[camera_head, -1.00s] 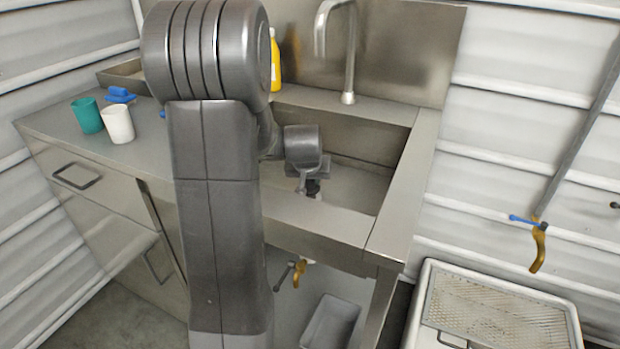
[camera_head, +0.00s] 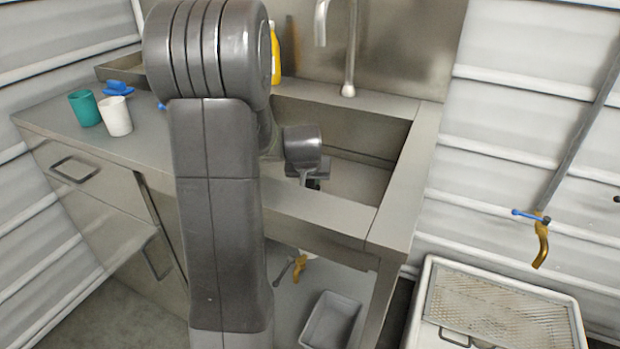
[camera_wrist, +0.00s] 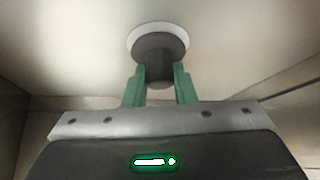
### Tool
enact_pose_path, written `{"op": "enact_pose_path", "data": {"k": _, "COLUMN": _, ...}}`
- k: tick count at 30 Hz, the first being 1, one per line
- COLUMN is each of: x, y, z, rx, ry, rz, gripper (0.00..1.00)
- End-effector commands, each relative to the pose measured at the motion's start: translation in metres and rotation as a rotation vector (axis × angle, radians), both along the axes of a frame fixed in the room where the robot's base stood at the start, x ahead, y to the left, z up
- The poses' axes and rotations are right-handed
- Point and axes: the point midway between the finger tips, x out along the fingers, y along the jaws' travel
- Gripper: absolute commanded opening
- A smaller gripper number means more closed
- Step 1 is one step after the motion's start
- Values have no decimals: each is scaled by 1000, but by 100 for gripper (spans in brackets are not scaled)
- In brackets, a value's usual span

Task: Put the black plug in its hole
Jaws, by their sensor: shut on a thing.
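The black plug (camera_wrist: 159,58) is between the green fingertips of my gripper (camera_wrist: 160,84) in the wrist view. The fingers are shut on its narrow lower part, and its wider disc faces away from the gripper. A pale round ring (camera_wrist: 148,30), looking like the hole's rim in the sink floor, shows just behind the plug and is largely covered by it. I cannot tell whether the plug touches the ring. In the head view my gripper (camera_head: 313,184) is inside the sink (camera_head: 352,178), and the plug cannot be made out there.
The sink's front edge (camera_head: 310,216) and side walls surround the gripper. A tap (camera_head: 350,50) stands behind. A teal cup (camera_head: 84,108) and a white cup (camera_head: 115,116) stand on the left counter. A yellow bottle (camera_head: 275,55) is at the back.

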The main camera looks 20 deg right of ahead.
Motion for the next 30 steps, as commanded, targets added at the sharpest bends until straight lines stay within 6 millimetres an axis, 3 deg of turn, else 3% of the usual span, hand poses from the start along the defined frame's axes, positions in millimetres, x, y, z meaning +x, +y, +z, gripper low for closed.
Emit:
{"op": "enact_pose_path", "data": {"k": 2, "x": 0, "y": 0, "z": 0, "rx": 0, "ry": 0, "rz": 0, "gripper": 0}}
{"op": "enact_pose_path", "data": {"k": 3, "x": 0, "y": 0, "z": 0, "rx": 0, "ry": 0, "rz": 0, "gripper": 32}}
{"op": "enact_pose_path", "data": {"k": 6, "x": 0, "y": 0, "z": 0, "rx": 0, "ry": 0, "rz": 0, "gripper": 50}}
{"op": "enact_pose_path", "data": {"k": 17, "x": 0, "y": 0, "z": 7, "rx": -1, "ry": -2, "rz": 0, "gripper": 50}}
{"op": "enact_pose_path", "data": {"k": 30, "x": 0, "y": 0, "z": 85, "rx": -2, "ry": -3, "rz": 0, "gripper": 50}}
